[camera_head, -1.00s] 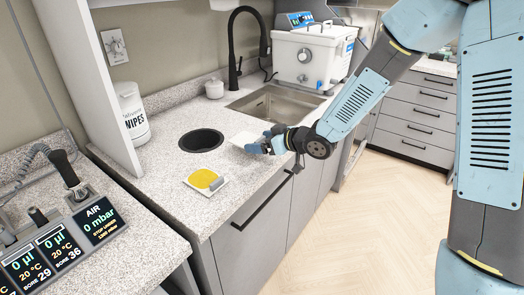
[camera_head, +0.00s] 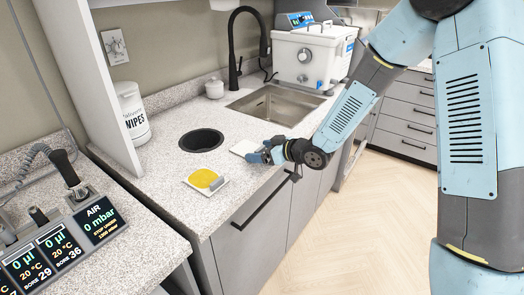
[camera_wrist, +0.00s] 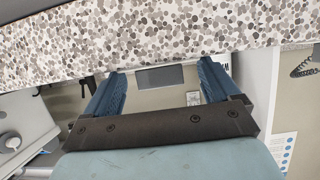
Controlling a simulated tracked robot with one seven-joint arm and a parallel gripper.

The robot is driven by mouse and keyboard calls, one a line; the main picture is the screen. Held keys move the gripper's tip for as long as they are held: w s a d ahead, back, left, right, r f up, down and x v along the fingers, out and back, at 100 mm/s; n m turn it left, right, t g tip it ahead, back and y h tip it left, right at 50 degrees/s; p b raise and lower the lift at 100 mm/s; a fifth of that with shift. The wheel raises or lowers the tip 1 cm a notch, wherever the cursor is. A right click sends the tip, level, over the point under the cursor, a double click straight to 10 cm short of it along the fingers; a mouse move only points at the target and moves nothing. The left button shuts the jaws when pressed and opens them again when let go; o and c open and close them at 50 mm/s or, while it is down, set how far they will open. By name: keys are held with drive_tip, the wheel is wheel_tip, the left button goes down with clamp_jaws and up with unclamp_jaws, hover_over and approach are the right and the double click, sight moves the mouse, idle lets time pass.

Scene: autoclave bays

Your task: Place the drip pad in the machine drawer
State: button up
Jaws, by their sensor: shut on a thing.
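A white flat pad (camera_head: 243,147), which looks like the drip pad, shows over the counter right of the round black opening. My gripper (camera_head: 258,155) is shut on its near edge. In the wrist view a grey tab-like piece (camera_wrist: 160,76) shows between the fingers; the rest of the pad is not clear there. I cannot tell whether the pad touches the counter. A similar white pad with a yellow patch and a grey tab (camera_head: 206,180) lies near the counter's front edge. I cannot tell which drawer is the machine drawer.
A round black opening (camera_head: 201,140) and a sink (camera_head: 274,104) with a black tap (camera_head: 236,50) are in the counter. A white machine (camera_head: 310,57) stands behind the sink. A wipes tub (camera_head: 133,115) is at left. Grey drawers (camera_head: 405,115) are at back right, with clear floor before them.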

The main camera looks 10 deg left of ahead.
drive_tip(key=shift+f, duration=0.2)
drive_tip(key=shift+s+d+f, duration=0.1)
drive_tip(key=shift+f, duration=0.05)
drive_tip(key=o, duration=0.7)
drive_tip(key=shift+o, duration=0.3)
drive_tip(key=shift+s+f, duration=0.1)
drive_tip(key=shift+r, duration=0.25)
drive_tip(key=v, duration=1.2)
drive_tip(key=shift+w+r, duration=0.25)
drive_tip(key=shift+r, duration=0.15)
